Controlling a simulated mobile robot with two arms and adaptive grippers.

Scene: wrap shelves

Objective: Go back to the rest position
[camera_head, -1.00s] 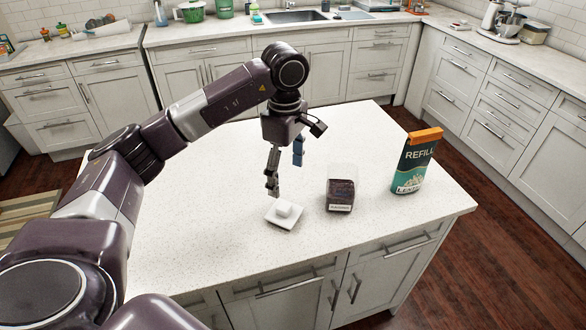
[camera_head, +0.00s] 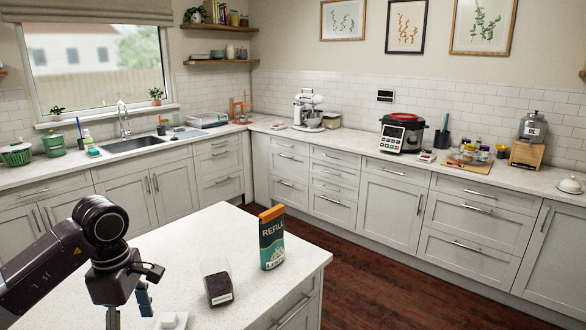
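My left gripper (camera_head: 128,312) hangs over the white island counter (camera_head: 190,245) at the lower left. Its two fingers are spread apart, and I see nothing between them. The finger tips run close to or past the bottom edge of the picture. My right gripper is not in view.
A small white dish (camera_head: 172,321) is cut off at the bottom edge. A clear box with dark contents (camera_head: 218,288) and a green refill pack (camera_head: 271,240) stand on the island. Wall counters with a sink (camera_head: 133,145), mixer (camera_head: 307,110) and red-lidded cooker (camera_head: 402,132) lie beyond dark floor.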

